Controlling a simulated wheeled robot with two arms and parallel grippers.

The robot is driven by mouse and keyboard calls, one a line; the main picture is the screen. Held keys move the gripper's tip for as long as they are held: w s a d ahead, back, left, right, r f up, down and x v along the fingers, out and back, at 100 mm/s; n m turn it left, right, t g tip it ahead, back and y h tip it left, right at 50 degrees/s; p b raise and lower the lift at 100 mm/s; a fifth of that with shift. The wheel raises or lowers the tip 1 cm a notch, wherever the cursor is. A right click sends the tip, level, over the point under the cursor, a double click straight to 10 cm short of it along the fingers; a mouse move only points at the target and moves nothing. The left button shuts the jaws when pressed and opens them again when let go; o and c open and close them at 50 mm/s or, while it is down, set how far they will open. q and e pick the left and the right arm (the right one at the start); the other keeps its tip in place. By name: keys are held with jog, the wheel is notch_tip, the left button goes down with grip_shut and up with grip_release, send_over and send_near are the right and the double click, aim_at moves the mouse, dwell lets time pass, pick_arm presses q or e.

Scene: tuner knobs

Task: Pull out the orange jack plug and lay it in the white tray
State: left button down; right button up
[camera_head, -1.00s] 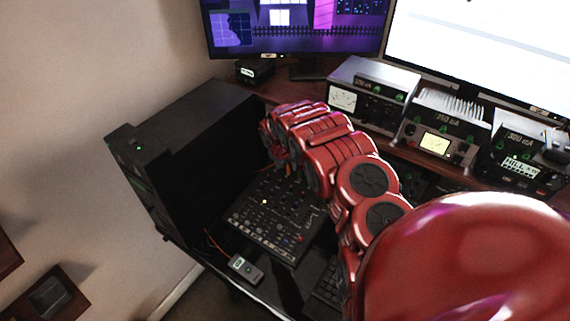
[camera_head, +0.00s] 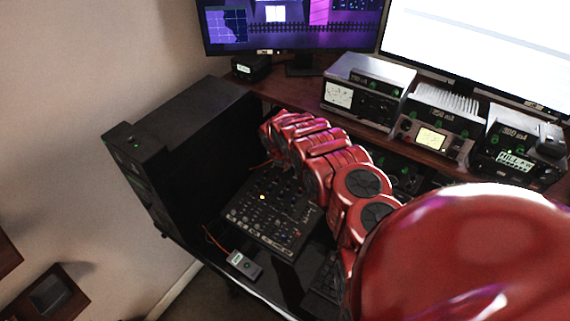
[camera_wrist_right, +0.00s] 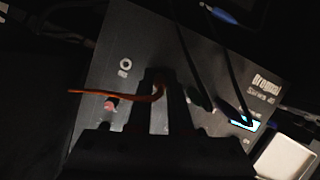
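In the right wrist view my right gripper (camera_wrist_right: 162,82) is in front of a dark panel (camera_wrist_right: 215,72) with sockets and plugs. The orange cable (camera_wrist_right: 90,92) comes in from the left and bends round between the two fingertips. The plug at its end is hidden or too dark to make out. A narrow gap shows between the fingers; I cannot tell whether they grip the plug. A white tray (camera_wrist_right: 285,160) shows at the lower right. In the head view the right gripper is hidden behind my red arm. My left gripper is not in view.
Black cables hang over the panel, near a blue-lit display (camera_wrist_right: 243,124) and a pinkish-red fitting (camera_wrist_right: 111,103). In the head view, a black mixer (camera_head: 262,222), a small meter (camera_head: 243,265), a dark cabinet (camera_head: 170,130) and several bench instruments (camera_head: 430,135) crowd the desk.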

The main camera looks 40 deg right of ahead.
jog(key=shift+r, duration=0.2)
grip_shut()
jog(key=shift+r, duration=0.15)
jog(key=shift+r+p, duration=0.45)
jog(key=shift+r, duration=0.05)
jog(key=shift+s+a+r+p, duration=0.15)
jog(key=shift+r+p, duration=0.5)
jog(key=shift+r, duration=0.45)
jog(key=shift+w+a+r+p, duration=0.1)
jog(key=shift+r+p, duration=0.55)
jog(key=shift+r, duration=0.45)
jog(key=shift+s, duration=0.1)
